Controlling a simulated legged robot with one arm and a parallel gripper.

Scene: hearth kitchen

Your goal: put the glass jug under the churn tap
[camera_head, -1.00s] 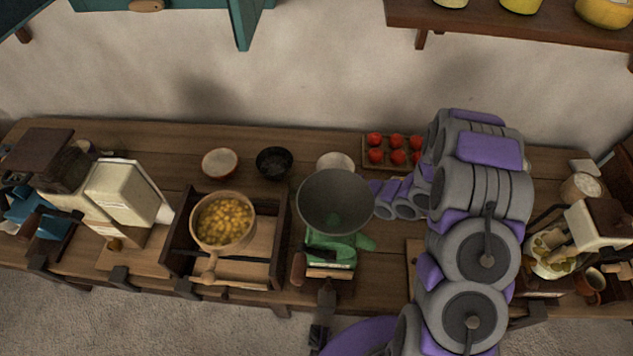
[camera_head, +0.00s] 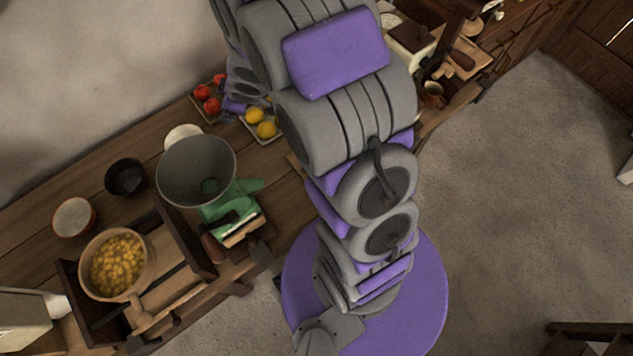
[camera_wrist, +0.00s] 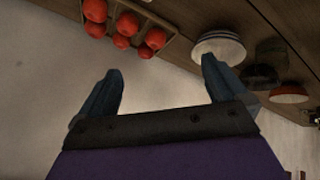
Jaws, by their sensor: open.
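My gripper (camera_wrist: 162,65) is open in the wrist view, its two dark fingers apart with nothing between them. Beyond the fingers are the pale wall and the edge of the wooden counter (camera_wrist: 285,20). I cannot make out the glass jug or the churn tap with certainty in either view. A dim, see-through shape shows at the right of the wrist view, but I cannot tell what it is.
Red tomatoes (camera_wrist: 122,40) in a tray, a white bowl (camera_wrist: 218,47) and a reddish bowl (camera_wrist: 288,93) stand near my gripper. A green device with a grey pan (camera_head: 197,170), lemons (camera_head: 260,122) and a pot of yellow pieces (camera_head: 117,264) stand on the counter. Floor (camera_head: 540,190) is open at right.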

